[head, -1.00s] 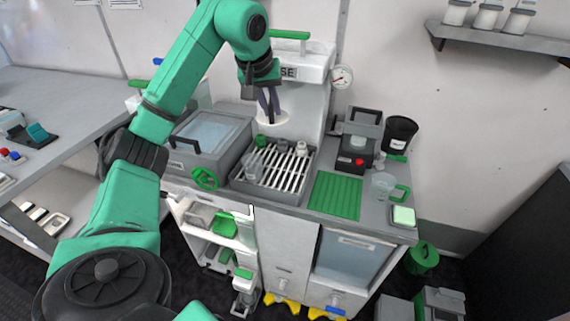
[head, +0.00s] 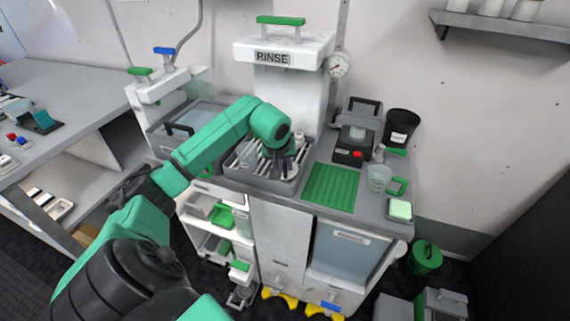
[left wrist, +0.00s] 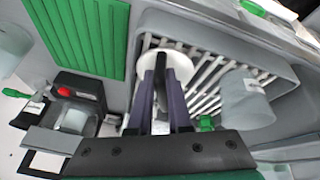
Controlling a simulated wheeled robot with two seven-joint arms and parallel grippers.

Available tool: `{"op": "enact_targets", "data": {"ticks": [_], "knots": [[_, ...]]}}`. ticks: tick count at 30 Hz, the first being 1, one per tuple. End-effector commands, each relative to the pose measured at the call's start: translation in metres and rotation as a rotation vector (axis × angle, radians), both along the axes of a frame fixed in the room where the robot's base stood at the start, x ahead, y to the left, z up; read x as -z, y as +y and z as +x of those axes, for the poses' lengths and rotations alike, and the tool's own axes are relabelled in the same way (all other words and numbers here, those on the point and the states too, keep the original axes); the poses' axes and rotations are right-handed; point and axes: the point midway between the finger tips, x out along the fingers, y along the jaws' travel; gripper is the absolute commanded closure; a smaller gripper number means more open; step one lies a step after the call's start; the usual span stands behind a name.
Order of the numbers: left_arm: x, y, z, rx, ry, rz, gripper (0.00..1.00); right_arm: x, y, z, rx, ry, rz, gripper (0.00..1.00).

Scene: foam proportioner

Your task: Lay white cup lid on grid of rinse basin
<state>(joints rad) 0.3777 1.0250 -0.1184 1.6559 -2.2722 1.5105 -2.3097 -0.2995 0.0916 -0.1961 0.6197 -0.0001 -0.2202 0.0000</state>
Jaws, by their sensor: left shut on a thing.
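The white cup lid (left wrist: 178,51) is a round disc with a knob, in the left wrist view. My left gripper (left wrist: 162,75) is shut on its knob, with the dark fingers upright over the disc. The lid is over the slatted grid (left wrist: 208,73) of the rinse basin, near the end by the green mat. I cannot tell whether it touches the slats. In the head view my left gripper (head: 290,166) reaches down into the grey rinse basin (head: 262,183), and my arm hides much of the grid and the lid. My right gripper is not in view.
A clear grey cup (left wrist: 245,98) stands in the basin beside the gripper. The green ribbed mat (head: 332,187) is clear. A black device with a red button (head: 353,151), a measuring jug (head: 379,179) and a black bin (head: 401,128) stand to the right. The rinse tower (head: 287,85) rises behind.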

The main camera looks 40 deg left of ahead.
Motion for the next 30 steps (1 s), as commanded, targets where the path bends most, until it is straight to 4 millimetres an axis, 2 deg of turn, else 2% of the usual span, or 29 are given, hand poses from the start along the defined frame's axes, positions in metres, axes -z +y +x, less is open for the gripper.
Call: {"op": "enact_targets", "data": {"ticks": [9, 10, 11, 12, 23, 26, 30], "knots": [[0.005, 0.0, 0.0, 0.001, -0.001, 0.002, 1.0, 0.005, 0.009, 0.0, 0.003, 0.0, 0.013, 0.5], [0.003, 0.0, 0.0, 0.001, -0.001, 0.002, 0.72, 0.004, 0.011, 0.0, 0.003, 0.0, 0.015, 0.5], [0.003, 0.0, 0.0, 0.001, -0.001, 0.002, 0.6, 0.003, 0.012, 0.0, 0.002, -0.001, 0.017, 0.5], [0.003, 0.0, 0.0, 0.001, -0.001, 0.002, 0.53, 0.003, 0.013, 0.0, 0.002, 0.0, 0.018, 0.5], [-0.003, 0.0, 0.0, 0.001, -0.002, 0.001, 0.53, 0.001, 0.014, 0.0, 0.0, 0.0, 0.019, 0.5], [-0.017, -0.001, -0.006, 0.001, -0.005, 0.005, 0.53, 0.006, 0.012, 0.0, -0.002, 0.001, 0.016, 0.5], [-0.051, -0.007, -0.021, 0.001, -0.006, 0.007, 0.53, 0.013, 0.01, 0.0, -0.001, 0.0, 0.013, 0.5]]}}
